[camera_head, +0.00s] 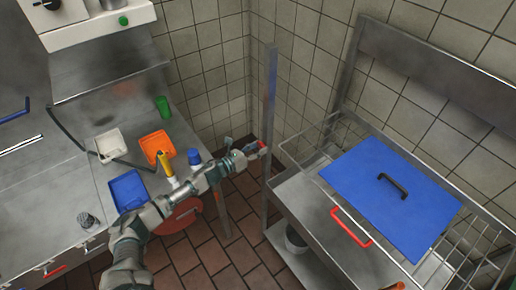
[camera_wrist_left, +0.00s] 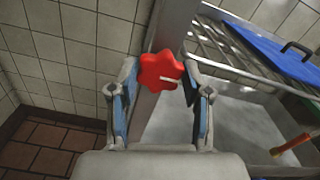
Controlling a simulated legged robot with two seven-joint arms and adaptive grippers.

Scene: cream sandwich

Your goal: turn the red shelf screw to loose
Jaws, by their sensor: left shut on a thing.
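The red shelf screw (camera_wrist_left: 161,71) is a lobed red knob on the metal upright post, with a pale line on its face. In the head view the red shelf screw (camera_head: 262,146) shows as a small red patch beside the post. My left gripper (camera_wrist_left: 160,80) has its two blue-padded fingers on either side of the knob and is shut on it. In the head view my left gripper (camera_head: 249,150) reaches across from the left to the post and partly hides the screw. My right gripper does not show.
A metal shelf unit (camera_head: 283,218) with wire racks stands at the right, bearing a blue lid (camera_head: 370,165) with a black handle. A steel counter (camera_head: 100,175) at the left holds blue, orange and white trays. Tiled floor lies between them.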

